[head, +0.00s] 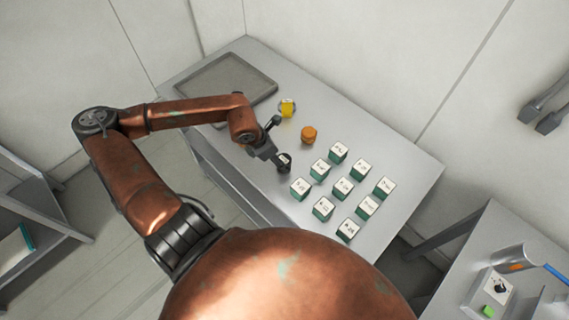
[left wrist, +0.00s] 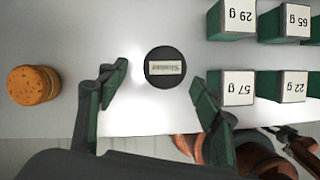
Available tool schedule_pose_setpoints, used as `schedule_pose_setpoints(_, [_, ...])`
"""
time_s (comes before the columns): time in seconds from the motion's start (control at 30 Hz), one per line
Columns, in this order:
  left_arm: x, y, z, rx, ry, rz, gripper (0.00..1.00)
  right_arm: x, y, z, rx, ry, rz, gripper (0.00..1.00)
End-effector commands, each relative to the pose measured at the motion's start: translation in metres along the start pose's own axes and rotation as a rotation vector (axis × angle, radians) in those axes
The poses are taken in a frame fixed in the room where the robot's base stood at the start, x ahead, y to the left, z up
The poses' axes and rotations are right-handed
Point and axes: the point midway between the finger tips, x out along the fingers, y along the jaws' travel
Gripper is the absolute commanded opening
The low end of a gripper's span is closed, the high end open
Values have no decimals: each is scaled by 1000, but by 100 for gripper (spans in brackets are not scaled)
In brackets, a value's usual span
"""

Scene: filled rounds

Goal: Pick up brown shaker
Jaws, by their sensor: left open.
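A small round thing with a black top and a white label (head: 285,159) stands upright near the table's front edge, and I take it as the shaker. In the left wrist view its black top (left wrist: 165,53) shows from above; its sides are hidden, so I cannot confirm a brown colour. My left gripper (head: 276,143) is beside it at the table edge. In the left wrist view the fingers of my left gripper (left wrist: 160,86) are spread wide and empty, with the black top between and slightly beyond the tips. My right gripper is not in view.
Several green-and-white weight boxes (head: 343,187) stand close on the right. A grey tray (head: 262,91) lies at the back left of the table (head: 395,143).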

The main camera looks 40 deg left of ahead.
Motion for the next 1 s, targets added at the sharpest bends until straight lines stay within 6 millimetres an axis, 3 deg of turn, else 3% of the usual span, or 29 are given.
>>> schedule_pose_setpoints(0.3, [41, -3, 4, -1, -2, -3, 59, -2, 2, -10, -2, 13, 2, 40])
schedule_pose_setpoints(0.63, [47, -3, 3, 0, -1, -2, 59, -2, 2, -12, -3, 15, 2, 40])
schedule_pose_setpoints(1.0, [47, -3, 3, 0, -1, -2, 33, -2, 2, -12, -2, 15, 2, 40])
